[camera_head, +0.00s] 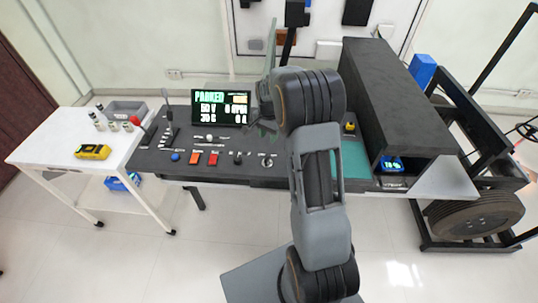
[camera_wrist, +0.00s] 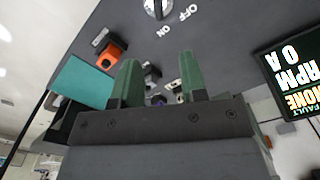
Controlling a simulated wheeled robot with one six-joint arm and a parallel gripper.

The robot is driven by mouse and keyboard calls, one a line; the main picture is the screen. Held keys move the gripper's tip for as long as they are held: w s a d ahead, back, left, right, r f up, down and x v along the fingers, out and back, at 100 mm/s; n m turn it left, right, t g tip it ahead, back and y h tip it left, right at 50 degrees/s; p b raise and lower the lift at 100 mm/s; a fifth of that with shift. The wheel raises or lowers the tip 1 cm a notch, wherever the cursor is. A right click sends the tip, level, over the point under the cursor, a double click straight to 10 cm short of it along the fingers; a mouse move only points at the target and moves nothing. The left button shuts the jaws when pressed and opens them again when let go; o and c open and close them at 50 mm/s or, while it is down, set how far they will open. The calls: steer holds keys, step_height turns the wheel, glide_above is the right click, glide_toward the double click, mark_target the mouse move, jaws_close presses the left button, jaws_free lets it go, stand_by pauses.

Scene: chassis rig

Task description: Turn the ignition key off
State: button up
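The ignition key switch (camera_wrist: 157,8) is a round dial with a pale bar, cut off by the top edge of the wrist view. The labels OFF and ON are printed beside it. Which label the key points to is not clear. In the head view the switch (camera_head: 267,160) sits near the front edge of the dark console (camera_head: 225,170), just left of my arm. My gripper (camera_wrist: 158,60) has two green fingers, spread apart with nothing between them. It is above the console and apart from the key. In the head view my arm mostly hides it.
A lit display (camera_head: 221,107) reading PARKED stands behind the controls. An orange switch (camera_head: 194,159) and a red switch (camera_head: 213,159) lie left of the key. A black housing (camera_head: 395,95) rises at the right. A white side table (camera_head: 70,150) stands left.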

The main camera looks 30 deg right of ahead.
mark_target(269, 156)
step_height(269, 156, down, 12)
steer(key=shift+f+p, duration=0.1)
steer(key=shift+p, duration=0.8)
jaws_close()
